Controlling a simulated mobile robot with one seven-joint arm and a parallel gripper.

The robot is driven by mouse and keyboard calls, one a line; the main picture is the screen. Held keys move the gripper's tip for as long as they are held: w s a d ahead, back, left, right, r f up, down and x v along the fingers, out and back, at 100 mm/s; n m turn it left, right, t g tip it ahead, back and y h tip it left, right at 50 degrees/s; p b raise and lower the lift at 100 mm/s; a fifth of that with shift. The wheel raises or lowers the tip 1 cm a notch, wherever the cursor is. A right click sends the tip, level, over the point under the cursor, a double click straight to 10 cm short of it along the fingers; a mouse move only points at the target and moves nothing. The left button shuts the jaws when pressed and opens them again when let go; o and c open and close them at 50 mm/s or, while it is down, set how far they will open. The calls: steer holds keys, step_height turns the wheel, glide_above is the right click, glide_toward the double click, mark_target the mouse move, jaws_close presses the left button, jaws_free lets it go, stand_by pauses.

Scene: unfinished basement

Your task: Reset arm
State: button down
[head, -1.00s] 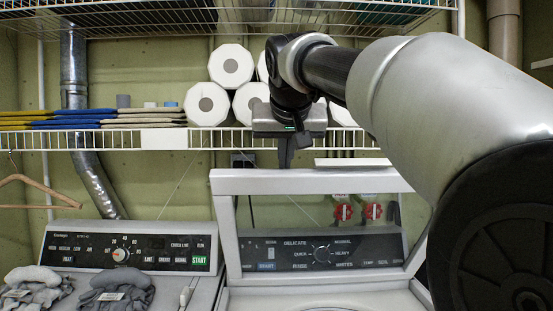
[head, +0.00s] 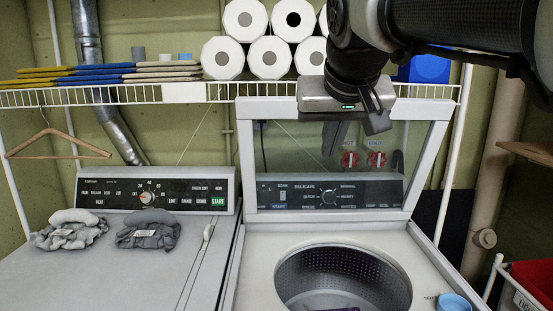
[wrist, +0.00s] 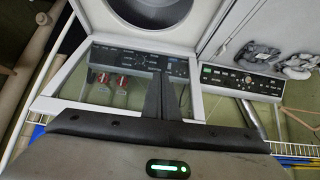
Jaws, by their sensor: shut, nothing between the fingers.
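My gripper (head: 374,112) is shut and empty, in front of the upper edge of the raised washer lid (head: 240,150) in the head view. Its closed fingers point down. In the wrist view my gripper (wrist: 162,90) shows its two dark fingers together, with the lid and the washer drum beyond them. My arm reaches in from the upper right of the head view.
The open washer (head: 415,260) has an empty-looking metal drum with a purple item at its lower edge. A dryer (head: 130,260) with grey cloths (head: 148,231) stands left. A wire shelf (head: 120,97) holds paper rolls (head: 269,57) and folded cloths. A blue cup (head: 453,302) sits at the washer's front right.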

steer(key=s+d+f+g, duration=0.2)
steer(key=s+f, duration=0.8)
steer(key=f, duration=0.2)
steer(key=s+d+f+g, duration=0.1)
steer(key=s+d+f, duration=0.1)
steer(key=s+f, duration=0.85)
step_height(320, 180, up, 13)
steer(key=p, duration=1.3)
steer(key=shift+w, duration=0.35)
